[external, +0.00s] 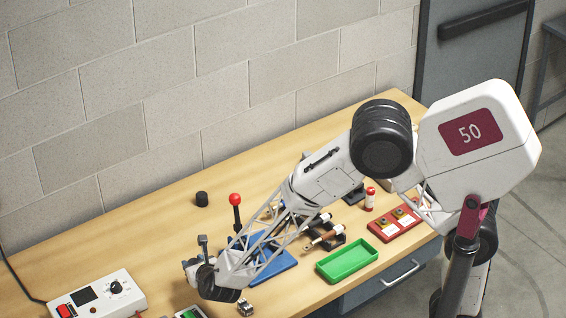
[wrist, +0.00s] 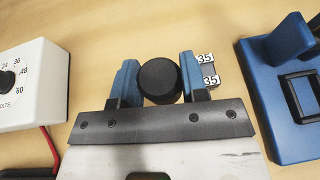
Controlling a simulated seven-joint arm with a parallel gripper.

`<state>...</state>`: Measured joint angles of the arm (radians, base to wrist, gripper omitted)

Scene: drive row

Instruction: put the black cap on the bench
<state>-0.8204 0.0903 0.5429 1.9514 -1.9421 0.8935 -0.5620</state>
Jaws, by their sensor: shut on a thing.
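A round black cap (wrist: 160,80) sits between the two blue fingers of my gripper (wrist: 158,82) in the wrist view, with a finger against each side. My gripper is shut on it. Wood bench top (wrist: 150,25) shows around it; I cannot tell whether the cap touches the bench. In the external view my gripper (external: 191,267) is low over the bench (external: 150,240), mostly hidden by my wrist, and the held cap cannot be made out there.
A white dial box (external: 97,299) stands left of my gripper. A blue base (external: 272,262) with a red-knobbed lever (external: 235,199) is on the right. A black cylinder (external: 201,199) stands farther back. A green tray (external: 346,261) and red block (external: 395,225) are right. The back left bench is clear.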

